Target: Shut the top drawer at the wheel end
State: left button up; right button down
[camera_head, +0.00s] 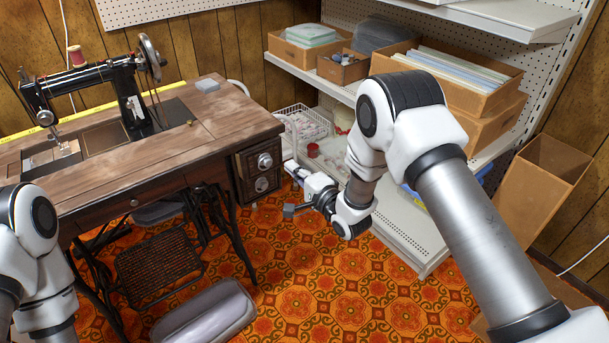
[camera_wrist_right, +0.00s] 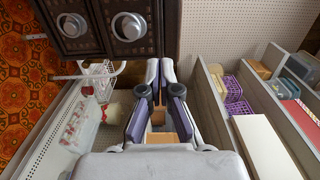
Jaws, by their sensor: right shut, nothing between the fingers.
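The sewing table's wheel end, below the handwheel (camera_head: 150,58), carries two dark carved drawers with round silver knobs. The top drawer (camera_head: 246,163) has its knob on the upper front; how far it stands out is hard to tell. In the right wrist view the picture is turned, and the top drawer (camera_wrist_right: 145,45) appears as the right-hand one, beside the lower drawer (camera_wrist_right: 85,47). My right gripper (camera_head: 290,168) is shut and empty, just right of the drawer fronts, apparently not touching them. Its fingertips show together in the wrist view (camera_wrist_right: 160,66). My left gripper is out of view; only its arm shows.
A white shelf unit (camera_head: 400,235) with boxes stands right of the table, close to my right arm. A wire basket (camera_head: 303,124) sits on its low shelf behind the gripper. A cardboard bin (camera_head: 535,195) is at far right. Patterned floor (camera_head: 330,290) is open in front.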

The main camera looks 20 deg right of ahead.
jog(key=c, duration=1.8)
grip_release()
jog(key=v, duration=0.3)
jog(key=shift+r, duration=0.25)
jog(key=o, duration=0.6)
jog(key=shift+s+d, duration=0.15)
jog(key=shift+s, duration=0.25)
jog(key=shift+o, duration=1.3)
jog(key=shift+f+m, duration=0.2)
jog(key=shift+m, duration=0.5)
jog(key=m+b, duration=0.5)
jog(key=b, duration=0.5)
send_near(269, 164)
jog(key=w, duration=0.3)
jog(key=x, duration=0.3)
jog(key=a+b+x, duration=0.1)
jog(key=x, duration=0.3)
jog(key=shift+s+f, duration=0.1)
jog(key=shift+w, duration=0.2)
grip_shut()
